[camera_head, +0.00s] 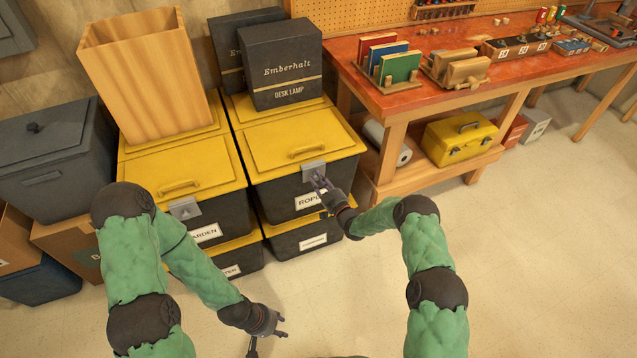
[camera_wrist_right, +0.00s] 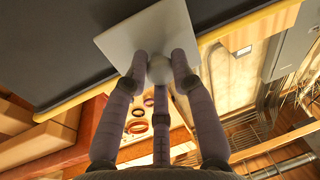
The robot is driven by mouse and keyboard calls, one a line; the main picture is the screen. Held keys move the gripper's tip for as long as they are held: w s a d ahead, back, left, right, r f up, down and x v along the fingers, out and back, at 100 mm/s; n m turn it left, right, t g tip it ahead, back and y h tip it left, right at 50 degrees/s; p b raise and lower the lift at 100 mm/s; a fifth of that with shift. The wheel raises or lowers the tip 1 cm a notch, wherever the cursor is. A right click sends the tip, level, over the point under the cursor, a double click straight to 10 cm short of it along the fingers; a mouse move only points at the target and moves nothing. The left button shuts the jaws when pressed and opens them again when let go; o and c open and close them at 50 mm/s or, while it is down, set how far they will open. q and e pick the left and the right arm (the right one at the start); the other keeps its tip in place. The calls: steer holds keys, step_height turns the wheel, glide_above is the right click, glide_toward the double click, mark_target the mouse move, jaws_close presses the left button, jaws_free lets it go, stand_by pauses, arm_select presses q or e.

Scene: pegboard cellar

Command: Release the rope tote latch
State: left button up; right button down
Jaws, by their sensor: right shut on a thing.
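The rope tote (camera_head: 275,198) is a dark bin with a yellow lid and a partly covered "ROPE" label; it is stacked on another tote. Its grey latch (camera_head: 313,168) sits at the front under the lid edge, with the lid down. My right gripper (camera_head: 318,183) is at this latch. In the right wrist view the fingers (camera_wrist_right: 160,68) are closed around a rounded grey knob on the pale latch plate (camera_wrist_right: 125,38). The fingers hide part of the latch. My left gripper (camera_head: 282,325) is low over the floor, open and empty, away from the totes.
An "Emberhalt" desk lamp box (camera_head: 281,65) stands on the rope tote's lid. The garden tote (camera_head: 180,160) is on its left, bearing a tall wooden bin (camera_head: 145,75). A red-topped workbench (camera_head: 400,98) with a yellow toolbox (camera_head: 458,142) below is on the right. The floor in front is clear.

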steer(key=f+t+b, duration=0.1)
steer(key=b, duration=0.1)
steer(key=s+f+y+b, duration=0.1)
steer(key=b, duration=0.1)
steer(key=shift+d+n+t, duration=0.1)
steer(key=shift+n+t, duration=0.2)
steer(key=shift+t, duration=0.1)
steer(key=shift+s+d+f+n+t+y+b, duration=0.1)
steer(key=shift+s+f+n+t+y+b, duration=0.15)
steer(key=shift+t+y, duration=0.35)
steer(key=shift+f+n+t+y+b, duration=0.15)
steer(key=shift+f+t+y, duration=0.15)
steer(key=shift+t+y, duration=0.3)
steer(key=shift+f, duration=0.1)
steer(key=c, duration=1)
jaws_free()
steer(key=v, duration=1.2)
steer(key=shift+w+f, duration=0.1)
